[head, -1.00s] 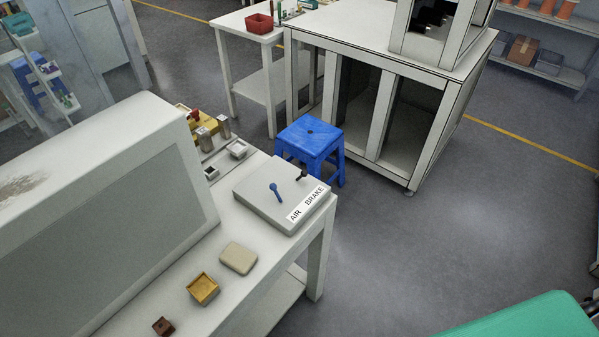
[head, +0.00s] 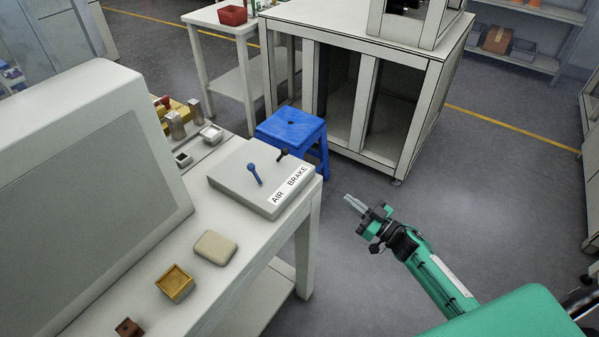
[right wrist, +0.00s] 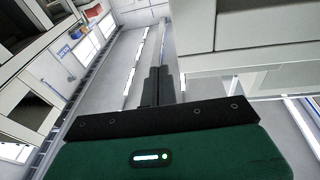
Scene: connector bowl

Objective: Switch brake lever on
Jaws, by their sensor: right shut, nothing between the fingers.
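The brake box (head: 262,178) is a pale grey box labelled "AIR BRAKE" on the near table's right end. A blue lever (head: 256,173) stands up from its top, tilted slightly. A short black lever (head: 283,154) stands behind it to the right. My right gripper (head: 354,203) is to the right of the box, over the floor and apart from the table. Its fingers are shut with nothing between them. In the right wrist view the closed fingers (right wrist: 161,86) point away towards the room, and no lever shows there. My left gripper is not in view.
The white table (head: 215,270) holds a beige block (head: 215,247), a yellow box (head: 175,283) and a brown block (head: 129,328). A large grey panel (head: 90,160) stands on the left. A blue stool (head: 293,133) stands behind the brake box. The floor at right is open.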

